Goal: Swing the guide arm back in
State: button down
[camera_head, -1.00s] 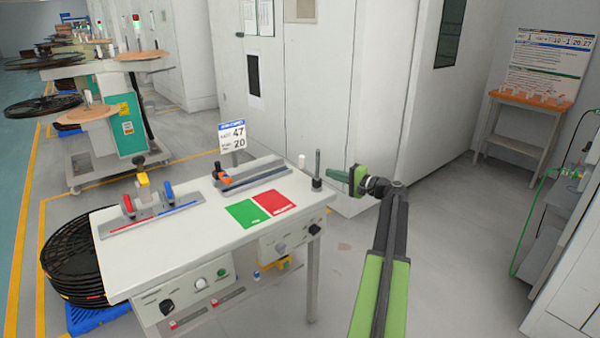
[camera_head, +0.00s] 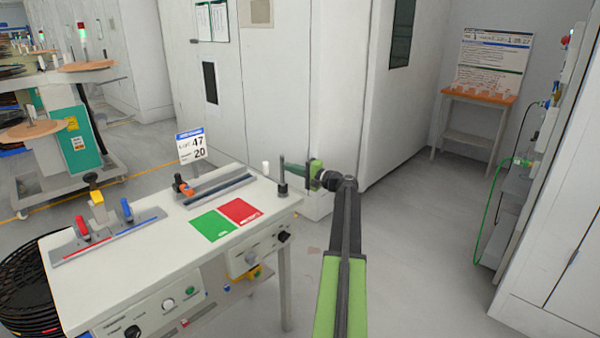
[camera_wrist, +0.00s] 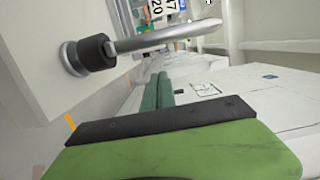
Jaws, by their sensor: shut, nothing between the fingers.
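An upright metal rod on a black collar (camera_head: 283,178) stands at the table's back right corner; I take it for the guide arm, but its swing is unclear. In the wrist view, which is turned sideways, the grey rod (camera_wrist: 165,37) runs to the right from its collar, close by my fingers. My gripper (camera_head: 291,168) is just right of the rod in the head view, its green fingers pointing left. In the wrist view the fingers of my gripper (camera_wrist: 158,85) are together and empty, apart from the rod.
White cabinets (camera_head: 270,80) stand behind. Clear floor (camera_head: 410,240) lies to the right.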

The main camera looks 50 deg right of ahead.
jog(key=shift+w+a, duration=0.8)
jog(key=shift+w, duration=0.25)
jog(key=shift+w+a, duration=0.8)
jog(key=shift+w, duration=0.25)
jog(key=shift+w+a, duration=0.1)
